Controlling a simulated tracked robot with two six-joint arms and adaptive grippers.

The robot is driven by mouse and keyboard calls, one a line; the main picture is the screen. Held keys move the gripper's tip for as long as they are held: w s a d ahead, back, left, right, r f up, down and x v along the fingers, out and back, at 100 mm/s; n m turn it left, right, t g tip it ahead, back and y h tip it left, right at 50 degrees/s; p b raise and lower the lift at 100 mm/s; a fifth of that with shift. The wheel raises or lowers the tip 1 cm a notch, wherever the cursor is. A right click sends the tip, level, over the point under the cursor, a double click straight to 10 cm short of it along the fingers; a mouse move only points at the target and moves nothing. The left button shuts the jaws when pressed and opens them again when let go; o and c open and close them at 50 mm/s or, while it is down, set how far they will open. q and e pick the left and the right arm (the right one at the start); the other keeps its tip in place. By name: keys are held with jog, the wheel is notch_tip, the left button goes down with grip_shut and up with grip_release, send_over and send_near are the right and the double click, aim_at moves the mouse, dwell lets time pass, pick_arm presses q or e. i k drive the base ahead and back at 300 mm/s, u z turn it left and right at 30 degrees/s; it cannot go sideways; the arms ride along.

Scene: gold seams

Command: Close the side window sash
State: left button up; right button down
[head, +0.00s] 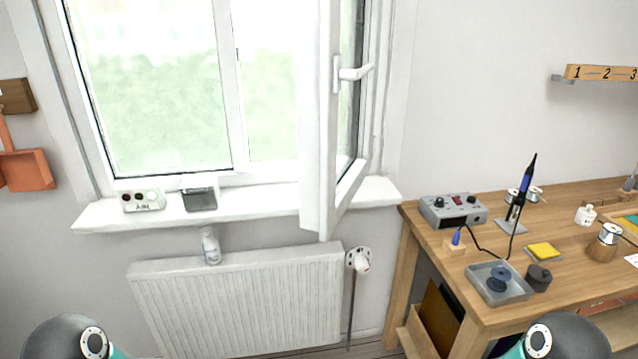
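The side window sash (318,120) is white and stands open, swung out into the room from the right side of the window frame. Its white handle (352,73) sticks out to the right from the sash stile. The sash's lower end hangs over the white sill (250,200). The left part of the window (150,90) has its glass in place. Only rounded parts of my two arms show at the bottom edge, one at the left and one at the right. Neither gripper is in view.
A small box (142,201) and a dark grey container (199,199) stand on the sill. A wooden workbench (400,209) with soldering gear stands at the right.

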aim_at(327, 189)
jog(key=u, duration=0.15)
jog(key=i, duration=0.95)
jog(key=z, duration=0.4)
